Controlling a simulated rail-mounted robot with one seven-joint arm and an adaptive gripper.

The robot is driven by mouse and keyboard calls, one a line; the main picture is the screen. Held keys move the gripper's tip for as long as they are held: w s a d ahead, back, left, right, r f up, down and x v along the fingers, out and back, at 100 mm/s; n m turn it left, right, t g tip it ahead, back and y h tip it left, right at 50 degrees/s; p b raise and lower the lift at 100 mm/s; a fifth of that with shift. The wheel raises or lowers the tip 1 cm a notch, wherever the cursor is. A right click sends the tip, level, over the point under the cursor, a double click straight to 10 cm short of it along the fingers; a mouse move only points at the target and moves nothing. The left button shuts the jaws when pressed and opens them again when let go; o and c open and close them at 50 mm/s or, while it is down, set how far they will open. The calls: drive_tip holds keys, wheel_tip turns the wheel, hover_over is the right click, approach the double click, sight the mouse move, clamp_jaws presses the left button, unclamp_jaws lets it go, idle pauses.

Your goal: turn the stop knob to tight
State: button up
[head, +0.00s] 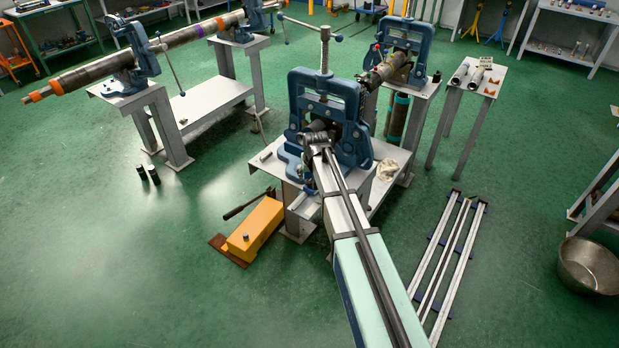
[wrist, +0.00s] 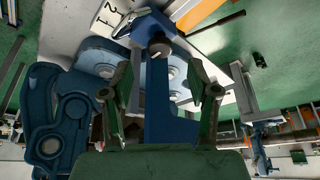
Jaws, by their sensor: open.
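In the wrist view a dark round knob (wrist: 158,45) with a pale mark on its face, which looks like the stop knob, sits on the blue vise frame (wrist: 163,110). My gripper (wrist: 161,80) is open and empty, one finger on each side of the blue frame. The knob shows beyond the fingertips, roughly midway between them; I cannot tell how far away it is. In the head view my gripper (head: 317,140) is at the near blue vise (head: 352,140), mostly covered by my own arm. The knob cannot be made out in the head view.
A yellow pump unit (head: 254,228) stands on the floor to the left. White rails (head: 448,258) and a metal bowl (head: 588,265) lie to the right. A long pipe (head: 190,33) rests in vises at the back left. A pale plate with markings (wrist: 108,18) shows near the knob.

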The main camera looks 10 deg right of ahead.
sight(309, 181)
drive_tip(key=shift+p+x, duration=0.6)
drive_tip(key=shift+x, duration=1.9)
clamp_jaws()
